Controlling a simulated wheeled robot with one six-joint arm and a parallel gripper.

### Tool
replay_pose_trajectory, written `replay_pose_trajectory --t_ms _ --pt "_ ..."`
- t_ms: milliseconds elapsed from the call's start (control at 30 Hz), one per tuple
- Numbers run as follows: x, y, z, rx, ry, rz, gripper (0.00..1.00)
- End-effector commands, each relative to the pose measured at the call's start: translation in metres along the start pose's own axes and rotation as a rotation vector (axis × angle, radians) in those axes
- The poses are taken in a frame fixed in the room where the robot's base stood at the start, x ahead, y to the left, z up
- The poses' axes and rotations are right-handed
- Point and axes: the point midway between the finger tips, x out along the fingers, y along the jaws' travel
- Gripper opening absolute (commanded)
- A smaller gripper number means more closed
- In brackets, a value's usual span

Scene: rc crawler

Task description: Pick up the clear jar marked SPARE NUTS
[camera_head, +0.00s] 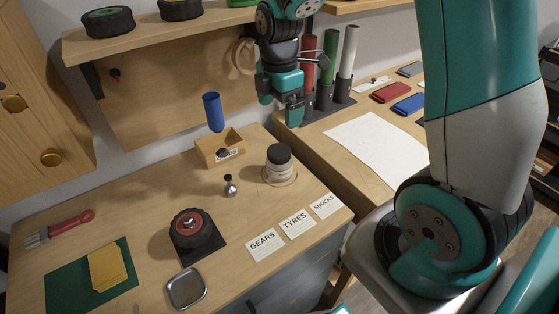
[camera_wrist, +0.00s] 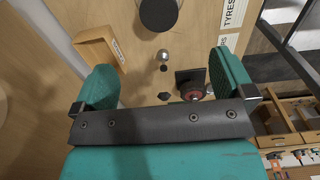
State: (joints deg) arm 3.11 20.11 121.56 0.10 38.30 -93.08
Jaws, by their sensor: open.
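The clear jar (camera_head: 280,176) stands upright on the wooden bench, with a black lid on top. Its marking cannot be read here. In the wrist view its round black lid (camera_wrist: 159,12) shows at the top edge, beyond my fingertips. My gripper (camera_head: 291,116) hangs above the bench, behind and above the jar in the head view, and does not touch it. In the wrist view my two teal fingers (camera_wrist: 163,62) are wide apart with nothing held between them.
A small wooden box (camera_head: 220,150) stands left of the jar, with a blue cylinder (camera_head: 213,112) above it. A silver ball-topped piece (camera_head: 231,186) and a black wheel (camera_head: 193,228) are nearby. Paper labels (camera_head: 297,223) lie in front. A shelf (camera_head: 150,35) runs behind.

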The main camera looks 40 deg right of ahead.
Motion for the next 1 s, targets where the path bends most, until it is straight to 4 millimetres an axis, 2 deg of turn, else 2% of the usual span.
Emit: replay_pose_trajectory --t_ms 200,400,500,733,1000 --pt "0.049 -0.002 0.000 0.001 0.001 -0.009 1.00" --pt "0.090 -0.002 0.000 0.002 0.001 -0.006 1.00" --pt "0.103 -0.002 0.000 0.002 0.001 -0.004 1.00" --pt "0.117 -0.001 0.000 0.002 0.002 -0.004 1.00" --pt "0.153 0.001 0.001 0.002 0.002 -0.005 1.00"
